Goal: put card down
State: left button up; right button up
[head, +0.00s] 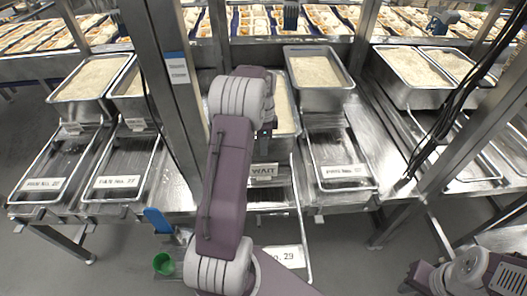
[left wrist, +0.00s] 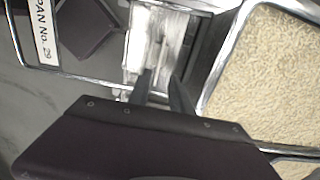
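A card reading WAIT (head: 264,171) stands upright at the front of the middle rice bay, just below the steel rice pan (head: 284,110) there. My left arm reaches up the middle of the head view, and its wrist hides part of that pan; the fingertips are not clear there. In the left wrist view my left gripper (left wrist: 163,92) has its two fingers apart, with no card visible between them. They point at a bright steel gap beside a pan of rice (left wrist: 268,75). The WAIT lettering is not visible in that view. The right gripper's fingers are not visible.
A wire-framed tray labelled No. 29 (head: 285,257) sticks out below; its label also shows in the left wrist view (left wrist: 43,32). Rice pans stand on both sides, and a steel post (head: 165,85) rises left of my arm.

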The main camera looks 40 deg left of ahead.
pick_arm(q)
jog(key=s+d+f+n+t, duration=0.1)
jog(key=s+d+n, duration=0.9)
jog(key=s+d, duration=0.6)
jog(key=d, duration=0.4)
jog(key=shift+s, duration=0.2)
jog(key=shift+s+d, duration=0.1)
